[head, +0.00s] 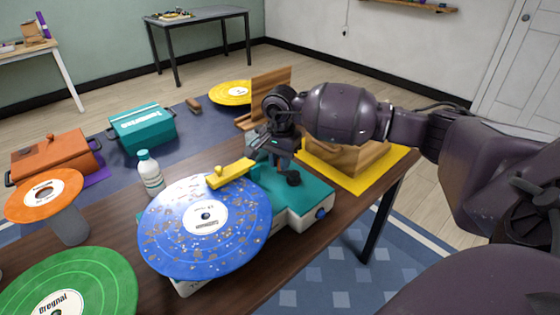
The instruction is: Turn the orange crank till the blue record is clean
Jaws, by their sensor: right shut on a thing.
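The blue record (165,243) lies flat on the white and teal machine (312,196), on the wooden table. Brown and pale specks are scattered over its blue surface. A yellow bar (231,173) reaches over the record's back edge. My right gripper (284,164) comes in from the right and is low over the teal top, behind the record. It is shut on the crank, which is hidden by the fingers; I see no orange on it. A dark round part (293,179) shows just below the fingers. My left gripper is not in view.
A white bottle with a teal cap (150,172) stands close behind the record. A green record (105,283) and a raised orange record (70,196) are at left. A wooden crate on a yellow mat (385,172) lies behind my right arm.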

